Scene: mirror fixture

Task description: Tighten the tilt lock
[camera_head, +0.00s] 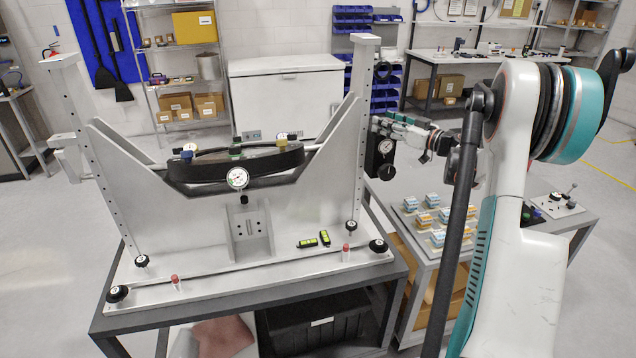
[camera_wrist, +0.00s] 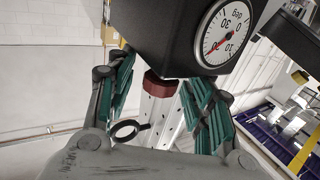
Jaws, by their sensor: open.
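The mirror fixture has a light grey frame (camera_head: 340,175) holding a dark, tray-like oval mirror part (camera_head: 235,168) between two uprights. A black block (camera_head: 372,160) with a white dial (camera_head: 387,149) is at the right upright; the dial also shows large in the wrist view (camera_wrist: 222,32), its numerals upside down. A dark red knob (camera_wrist: 160,86) sits at that block's edge. My gripper (camera_head: 377,124) is beside the right upright, just above the dial. In the wrist view its green-padded fingers (camera_wrist: 160,98) are spread either side of the red knob. I cannot tell whether they touch it.
A black ring (camera_wrist: 128,130) lies near the left finger, before a holed white post (camera_wrist: 157,122). A side table (camera_head: 425,262) with small boxes stands at right, below my arm.

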